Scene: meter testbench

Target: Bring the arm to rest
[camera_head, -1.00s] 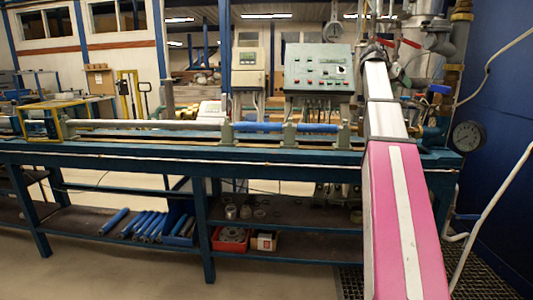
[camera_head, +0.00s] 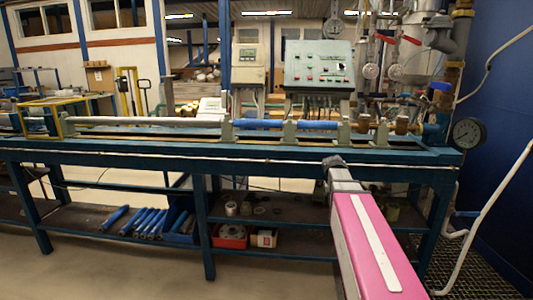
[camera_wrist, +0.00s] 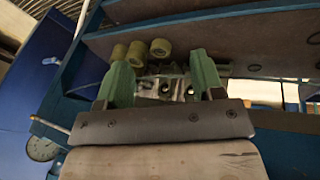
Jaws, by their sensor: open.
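My arm, with a pink and white casing, reaches forward at the lower right of the head view. Its grey end (camera_head: 342,178) is low, just in front of the workbench's front edge; the fingers cannot be made out there. In the wrist view, my gripper (camera_wrist: 162,72) shows two green fingers standing well apart. It is open, and nothing is clasped between the fingers. Metal fittings show beyond the gap, and I cannot tell how far away they are.
The long blue workbench (camera_head: 120,147) carries a blue pipe (camera_head: 265,124) and a control box (camera_head: 320,66). Its lower shelf holds blue tubes (camera_head: 150,221) and a red bin (camera_head: 231,238). A pressure gauge (camera_head: 468,134) and white pipe (camera_head: 490,215) stand right. Yellowish cylinders (camera_wrist: 160,48) show in the wrist view.

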